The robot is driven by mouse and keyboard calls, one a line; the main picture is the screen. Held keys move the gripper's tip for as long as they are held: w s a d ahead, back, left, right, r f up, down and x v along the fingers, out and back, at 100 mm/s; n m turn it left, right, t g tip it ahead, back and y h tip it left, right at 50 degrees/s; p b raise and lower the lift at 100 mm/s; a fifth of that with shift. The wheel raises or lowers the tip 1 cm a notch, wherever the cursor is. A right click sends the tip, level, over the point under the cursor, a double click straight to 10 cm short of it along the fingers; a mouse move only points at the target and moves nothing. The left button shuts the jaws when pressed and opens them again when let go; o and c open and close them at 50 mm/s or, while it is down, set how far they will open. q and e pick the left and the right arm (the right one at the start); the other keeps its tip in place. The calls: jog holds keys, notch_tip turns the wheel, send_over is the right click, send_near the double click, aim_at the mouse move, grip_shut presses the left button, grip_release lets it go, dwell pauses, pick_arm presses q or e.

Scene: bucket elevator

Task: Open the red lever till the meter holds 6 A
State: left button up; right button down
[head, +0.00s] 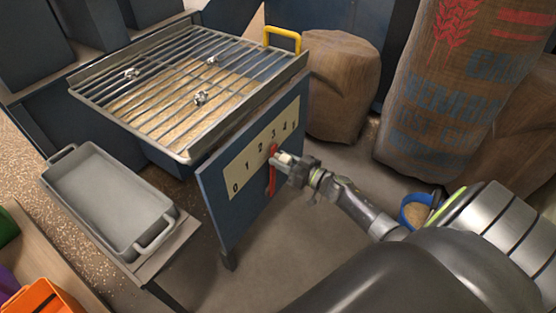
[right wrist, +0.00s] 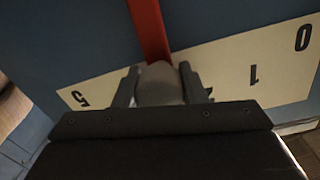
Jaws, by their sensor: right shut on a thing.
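The red lever (head: 271,181) is on a blue panel with a pale scale plate (head: 236,184) marked 0 to 5. Its upper end is near the 3 mark. My right gripper (head: 280,157) is at the lever's upper end, shut on it. In the right wrist view the red lever (right wrist: 150,30) runs down to a pale grey rounded end (right wrist: 160,85) between the fingers of my right gripper (right wrist: 160,88). The gripper covers the middle numbers there; 0, 1 and 5 show upside down. No ammeter shows in either view. My left gripper is out of view.
A barred grate (head: 190,85) over grain, with several small metal pieces on it, stands behind the panel. A grey tray (head: 105,200) is at the left. Brown sacks (head: 340,85) stand at the back right, and a blue-rimmed bucket (head: 408,212) is partly hidden by my arm.

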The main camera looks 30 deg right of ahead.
jog(key=shift+w+d+m, duration=0.15)
jog(key=shift+d+m, duration=0.15)
jog(key=shift+d, duration=0.15)
jog(key=c, duration=0.9)
grip_release()
